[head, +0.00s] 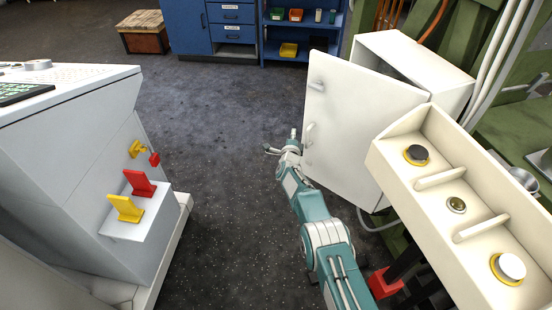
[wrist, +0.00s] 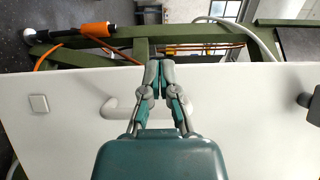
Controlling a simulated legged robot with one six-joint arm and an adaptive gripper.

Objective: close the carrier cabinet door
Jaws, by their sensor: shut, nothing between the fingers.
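The white carrier cabinet (head: 420,62) is fixed to the green frame at the upper right of the head view. Its white door (head: 360,115) stands open, swung out toward the aisle. In the wrist view the door (wrist: 60,140) fills the lower half, with a pale handle (wrist: 118,108) on it partly hidden behind my fingers. My gripper (head: 272,149) is at the door's left edge in the head view. In the wrist view my gripper (wrist: 158,65) has its fingertips together, empty, near the door's upper edge. I cannot tell whether it touches the door.
A cream control box with buttons (head: 450,190) stands right of my arm, close to the door. A grey console (head: 70,170) with red and yellow levers is at left. Blue shelving (head: 235,30) and a wooden crate (head: 145,30) are behind. The dark floor between is clear.

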